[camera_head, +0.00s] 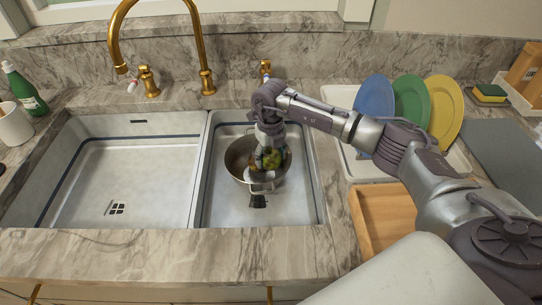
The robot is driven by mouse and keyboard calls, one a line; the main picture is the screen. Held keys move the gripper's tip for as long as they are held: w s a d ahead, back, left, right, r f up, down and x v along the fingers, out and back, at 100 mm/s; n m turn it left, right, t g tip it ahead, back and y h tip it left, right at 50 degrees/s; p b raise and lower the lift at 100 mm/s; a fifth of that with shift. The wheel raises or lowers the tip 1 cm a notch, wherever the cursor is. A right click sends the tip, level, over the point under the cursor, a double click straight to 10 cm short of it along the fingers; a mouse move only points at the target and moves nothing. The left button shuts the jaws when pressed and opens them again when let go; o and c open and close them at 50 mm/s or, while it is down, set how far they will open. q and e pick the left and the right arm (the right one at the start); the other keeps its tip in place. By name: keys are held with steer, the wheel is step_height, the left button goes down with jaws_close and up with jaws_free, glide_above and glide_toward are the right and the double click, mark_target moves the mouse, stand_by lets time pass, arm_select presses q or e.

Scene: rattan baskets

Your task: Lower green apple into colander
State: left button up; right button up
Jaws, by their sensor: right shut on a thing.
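The metal colander (236,158) is a round bowl in the right sink basin. My right gripper (268,162) comes down over the colander and points downward, within its outline in the head view. It is shut on the green apple (274,157), which shows only as a small yellow-green patch between and behind the dark fingers. The fingers hide most of the apple and part of the colander's inside. I cannot tell whether the apple touches the colander. My left gripper is not in view.
The left sink basin (120,170) is empty. A gold faucet (205,60) arches behind it. Blue (374,105), green (408,98) and yellow (445,105) plates stand in a rack at the right. A wooden tray (375,222) lies on the counter beside the right basin.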

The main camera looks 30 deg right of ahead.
mark_target(271, 151)
steer(key=shift+f, duration=0.2)
steer(key=o, duration=1.3)
steer(key=shift+r, duration=0.1)
step_height(271, 151, up, 12)
steer(key=shift+f, duration=0.1)
